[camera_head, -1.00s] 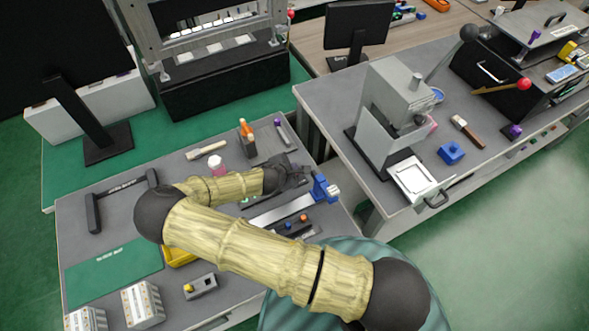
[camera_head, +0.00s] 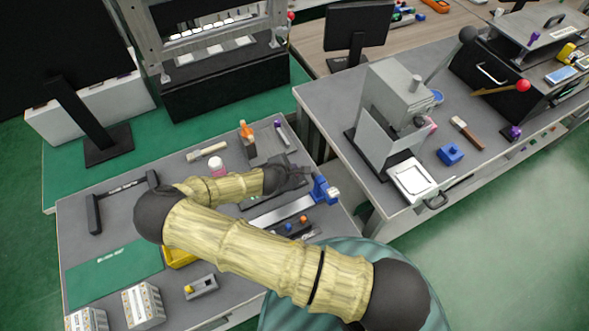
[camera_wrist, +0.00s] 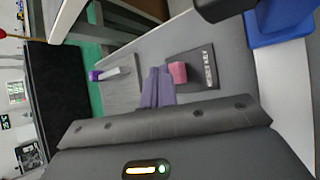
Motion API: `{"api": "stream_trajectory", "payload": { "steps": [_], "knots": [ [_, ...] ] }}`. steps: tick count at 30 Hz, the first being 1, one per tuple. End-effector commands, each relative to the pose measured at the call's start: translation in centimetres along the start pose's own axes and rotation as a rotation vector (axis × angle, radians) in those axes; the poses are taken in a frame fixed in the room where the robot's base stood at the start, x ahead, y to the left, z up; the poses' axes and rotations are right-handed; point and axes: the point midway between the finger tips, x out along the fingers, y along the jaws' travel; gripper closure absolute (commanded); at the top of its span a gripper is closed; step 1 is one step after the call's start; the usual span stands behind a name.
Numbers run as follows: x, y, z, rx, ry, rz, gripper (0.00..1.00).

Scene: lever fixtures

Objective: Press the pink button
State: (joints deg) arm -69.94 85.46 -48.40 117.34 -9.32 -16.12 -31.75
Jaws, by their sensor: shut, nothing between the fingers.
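The pink button (camera_wrist: 177,72) shows in the wrist view as a small pink block on a dark plate (camera_wrist: 203,66) with white lettering. My gripper's fingers (camera_wrist: 157,84) are shut with nothing between them. In the head view my gripper (camera_head: 299,176) is over the right part of the near grey bench (camera_head: 120,225), beside a blue vise-like fixture (camera_head: 322,190). I cannot make out the button there.
The blue fixture (camera_wrist: 282,18) is close by in the wrist view. A grey press (camera_head: 395,110) stands on the right-hand bench, across a gap.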

Motion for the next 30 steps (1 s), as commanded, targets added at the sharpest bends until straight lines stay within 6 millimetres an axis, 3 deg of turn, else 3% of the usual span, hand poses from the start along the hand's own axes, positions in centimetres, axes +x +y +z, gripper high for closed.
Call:
{"api": "stream_trajectory", "payload": {
  "steps": [16, 30],
  "knots": [
    [-0.8, 0.6, 0.6, 0.000, -0.001, 0.000, 1.00],
    [-3.4, 2.5, 2.5, 0.001, -0.001, 0.000, 1.00]
  ]
}}
